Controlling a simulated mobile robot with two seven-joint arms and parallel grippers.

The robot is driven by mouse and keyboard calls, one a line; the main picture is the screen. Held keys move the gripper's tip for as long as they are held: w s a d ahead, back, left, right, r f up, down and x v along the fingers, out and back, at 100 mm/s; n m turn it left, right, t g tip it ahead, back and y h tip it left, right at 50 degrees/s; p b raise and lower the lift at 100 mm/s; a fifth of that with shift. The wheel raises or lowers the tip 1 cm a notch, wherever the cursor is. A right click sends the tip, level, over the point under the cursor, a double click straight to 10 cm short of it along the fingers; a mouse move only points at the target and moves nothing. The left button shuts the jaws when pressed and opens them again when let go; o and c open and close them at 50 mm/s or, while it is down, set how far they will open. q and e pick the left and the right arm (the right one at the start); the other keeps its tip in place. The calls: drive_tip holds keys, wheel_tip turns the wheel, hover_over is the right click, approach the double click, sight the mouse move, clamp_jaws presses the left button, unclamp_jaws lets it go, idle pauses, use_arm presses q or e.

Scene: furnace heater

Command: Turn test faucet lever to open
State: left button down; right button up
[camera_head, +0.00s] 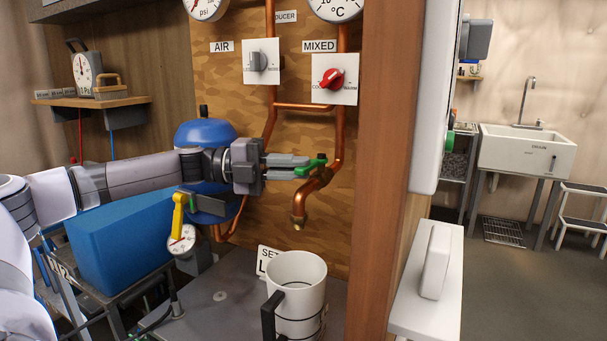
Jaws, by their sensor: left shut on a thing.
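The test faucet (301,205) is a copper spout on the wooden panel, bent downward with a brass tip. Its green lever (318,161) sits at the top of the faucet. My left gripper (304,168) comes in from the left with its fingers level and shut on the green lever. The fingers hide part of the lever. A white mug (297,290) with a black handle stands below the faucet, a little in front of it. My right gripper is not in view.
A blue tank (205,133) and a gauge (182,240) with a yellow lever (178,215) are behind and below my left arm. A wooden post (383,150) stands right of the faucet. Copper pipes (342,110) and a red knob (333,79) are above.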

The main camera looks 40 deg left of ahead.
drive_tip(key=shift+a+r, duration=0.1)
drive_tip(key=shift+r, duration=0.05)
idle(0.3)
use_arm(q)
drive_tip(key=c, duration=1.2)
unclamp_jaws()
drive_tip(key=shift+a, duration=0.1)
drive_tip(key=shift+o, duration=0.2)
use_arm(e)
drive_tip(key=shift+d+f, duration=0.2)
use_arm(q)
drive_tip(key=b+v, duration=0.3)
drive_tip(key=v, duration=0.4)
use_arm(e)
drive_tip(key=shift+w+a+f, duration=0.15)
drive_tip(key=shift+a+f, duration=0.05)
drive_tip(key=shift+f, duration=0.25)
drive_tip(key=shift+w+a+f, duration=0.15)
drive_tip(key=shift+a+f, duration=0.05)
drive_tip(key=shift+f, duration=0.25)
